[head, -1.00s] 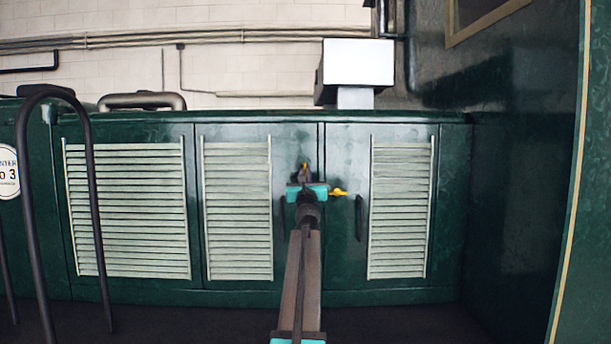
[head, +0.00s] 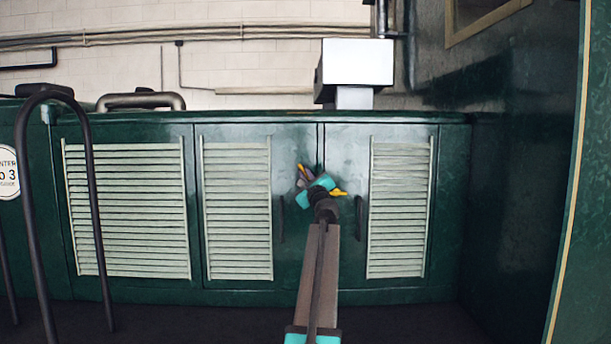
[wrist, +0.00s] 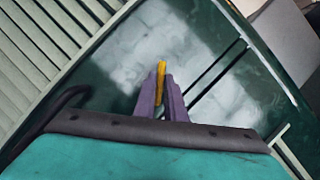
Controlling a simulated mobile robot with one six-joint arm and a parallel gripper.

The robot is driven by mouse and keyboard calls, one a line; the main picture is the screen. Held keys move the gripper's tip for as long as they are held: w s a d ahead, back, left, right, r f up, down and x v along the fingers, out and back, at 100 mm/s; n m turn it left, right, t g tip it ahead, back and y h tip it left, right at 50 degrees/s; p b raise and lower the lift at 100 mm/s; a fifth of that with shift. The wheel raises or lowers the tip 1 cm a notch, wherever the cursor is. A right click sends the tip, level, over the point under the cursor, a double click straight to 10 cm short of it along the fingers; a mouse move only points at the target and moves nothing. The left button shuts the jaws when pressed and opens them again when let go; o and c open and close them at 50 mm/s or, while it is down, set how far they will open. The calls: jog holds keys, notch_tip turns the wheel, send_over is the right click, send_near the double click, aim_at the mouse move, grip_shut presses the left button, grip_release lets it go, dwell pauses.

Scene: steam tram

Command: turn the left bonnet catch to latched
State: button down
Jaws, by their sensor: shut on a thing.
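The left bonnet catch (head: 301,168) is a small yellow lever on the green bonnet door, left of the seam between two doors. Its visible tip leans up and to the left in the head view. My gripper (head: 306,175) is at this catch, and its fingers cover the lower part. In the wrist view the yellow lever (wrist: 161,78) stands between the purple fingers of my gripper (wrist: 161,98), which are shut on it. A second yellow catch (head: 339,192) shows just right of my gripper, pointing right.
Louvred panels (head: 236,208) flank the catches. Dark upright door handles stand at left (head: 281,218) and right (head: 358,217). A dark curved rail (head: 30,190) is at far left. A green wall (head: 520,200) closes the right side.

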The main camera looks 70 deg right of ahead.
jog(key=n+y, duration=0.1)
jog(key=n, duration=0.2)
jog(key=n+y+b, duration=0.1)
jog(key=n, duration=0.3)
jog(key=shift+d+t+y, duration=0.1)
jog(key=shift+t+y, duration=0.2)
jog(key=n+y, duration=0.1)
jog(key=n, duration=0.1)
jog(key=n+b, duration=0.1)
jog(key=n, duration=0.1)
jog(key=shift+r+n+y, duration=0.1)
jog(key=shift+n+y, duration=0.3)
jog(key=c, duration=1.8)
grip_release()
jog(key=shift+s, duration=0.1)
jog(key=b+v, duration=0.1)
jog(key=v, duration=0.3)
jog(key=b+v, duration=0.1)
jog(key=v, duration=0.4)
jog(key=b+v, duration=0.1)
jog(key=v, duration=0.3)
jog(key=shift+s+a+r, duration=0.1)
jog(key=shift+a+r, duration=0.25)
jog(key=shift+a, duration=0.15)
